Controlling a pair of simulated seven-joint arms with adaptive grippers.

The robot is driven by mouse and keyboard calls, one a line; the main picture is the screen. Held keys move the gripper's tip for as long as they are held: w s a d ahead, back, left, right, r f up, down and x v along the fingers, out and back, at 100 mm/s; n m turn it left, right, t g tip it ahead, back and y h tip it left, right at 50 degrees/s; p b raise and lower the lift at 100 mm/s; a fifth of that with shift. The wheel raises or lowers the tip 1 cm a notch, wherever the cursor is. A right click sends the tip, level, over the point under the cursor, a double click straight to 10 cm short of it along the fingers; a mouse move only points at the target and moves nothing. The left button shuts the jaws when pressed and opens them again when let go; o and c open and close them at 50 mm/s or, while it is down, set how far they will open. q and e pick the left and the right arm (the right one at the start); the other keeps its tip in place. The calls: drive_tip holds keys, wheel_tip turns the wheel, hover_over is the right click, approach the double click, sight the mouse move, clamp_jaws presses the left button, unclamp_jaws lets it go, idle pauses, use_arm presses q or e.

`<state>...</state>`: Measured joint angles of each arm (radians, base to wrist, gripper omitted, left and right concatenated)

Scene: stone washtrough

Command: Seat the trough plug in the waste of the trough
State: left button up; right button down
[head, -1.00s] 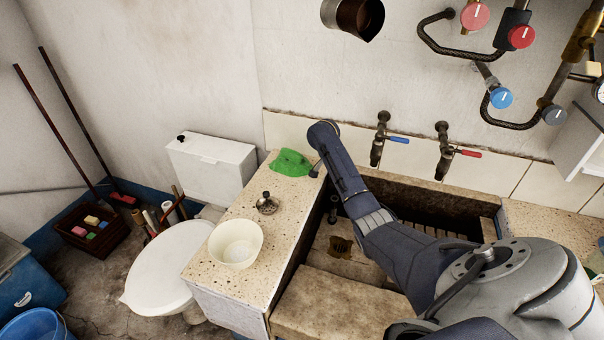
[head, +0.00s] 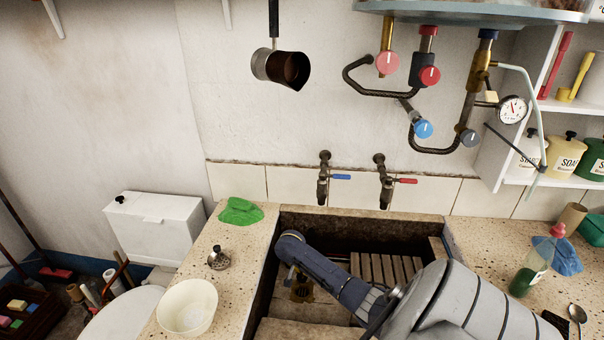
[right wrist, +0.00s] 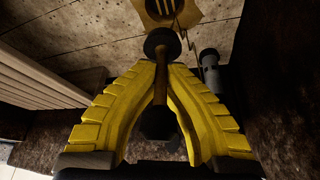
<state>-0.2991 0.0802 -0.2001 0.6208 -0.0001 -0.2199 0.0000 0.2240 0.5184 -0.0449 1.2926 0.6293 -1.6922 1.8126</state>
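The trough plug (right wrist: 162,42) is a dark round piece on a brownish stem, seen in the right wrist view. My right gripper (right wrist: 160,75) has its yellow fingers closed together around the stem. The waste (right wrist: 167,10) is a slotted opening in a brassy plate, just beyond the plug and apart from it in the picture. In the head view the waste (head: 301,290) lies on the floor of the stone trough (head: 345,222), just below my right wrist. My arm mostly hides the gripper and plug there. My left gripper is out of view.
A dark upright cylinder (right wrist: 209,62) stands close beside the plug. A slatted wooden rack (head: 385,270) lies in the trough. Two taps (head: 323,182) overhang the back.

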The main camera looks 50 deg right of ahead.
drive_tip(key=shift+f, duration=3.75)
drive_tip(key=shift+f, duration=0.95)
drive_tip(key=c, duration=0.6)
unclamp_jaws()
drive_tip(key=shift+r, duration=0.1)
drive_tip(key=shift+r, duration=4.9)
drive_tip(key=shift+d, duration=0.1)
